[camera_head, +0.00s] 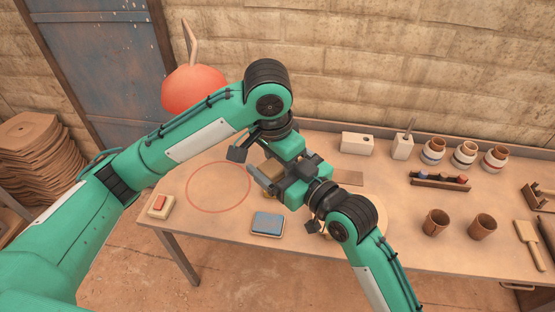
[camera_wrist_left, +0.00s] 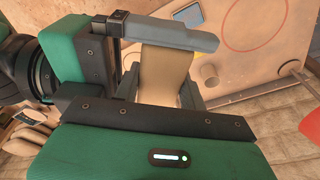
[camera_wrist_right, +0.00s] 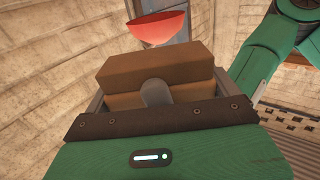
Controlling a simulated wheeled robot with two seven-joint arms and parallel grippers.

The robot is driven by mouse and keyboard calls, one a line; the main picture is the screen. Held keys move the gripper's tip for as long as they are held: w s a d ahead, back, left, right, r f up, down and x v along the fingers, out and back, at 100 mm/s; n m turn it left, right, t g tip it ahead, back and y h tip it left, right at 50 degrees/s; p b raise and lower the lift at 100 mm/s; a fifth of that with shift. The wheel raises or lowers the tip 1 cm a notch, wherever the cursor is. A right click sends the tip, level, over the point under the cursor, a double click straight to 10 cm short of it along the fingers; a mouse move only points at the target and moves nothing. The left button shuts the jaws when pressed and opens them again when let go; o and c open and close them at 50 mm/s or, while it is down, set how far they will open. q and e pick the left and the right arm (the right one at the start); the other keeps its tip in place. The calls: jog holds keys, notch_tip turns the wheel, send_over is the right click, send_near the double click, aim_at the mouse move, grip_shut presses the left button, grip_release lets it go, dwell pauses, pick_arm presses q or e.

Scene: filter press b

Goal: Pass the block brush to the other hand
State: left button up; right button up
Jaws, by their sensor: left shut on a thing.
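The block brush (camera_head: 269,171) is a tan-brown block, mostly hidden among the jaws in the head view. In the left wrist view the tan block (camera_wrist_left: 165,75) sits between the fingers of my left gripper (camera_head: 276,180), which is shut on it. My right gripper (camera_head: 280,173) is right beside it. One dark finger of it crosses the block's far end in the left wrist view. In the right wrist view the block (camera_wrist_right: 155,64) lies between its widely spaced fingers, with a grey rounded part in front. Contact of those fingers with the block is unclear.
Below the hands lie a red ring mark (camera_head: 218,187) on the table, a blue-topped tin (camera_head: 267,223) and a red-button box (camera_head: 160,206). A red round thing (camera_head: 194,90) is behind.

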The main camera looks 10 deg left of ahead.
pick_arm(q)
jog(key=o, duration=1)
pick_arm(e)
jog(key=shift+s+a, duration=0.15)
pick_arm(q)
jog(key=shift+o, duration=0.2)
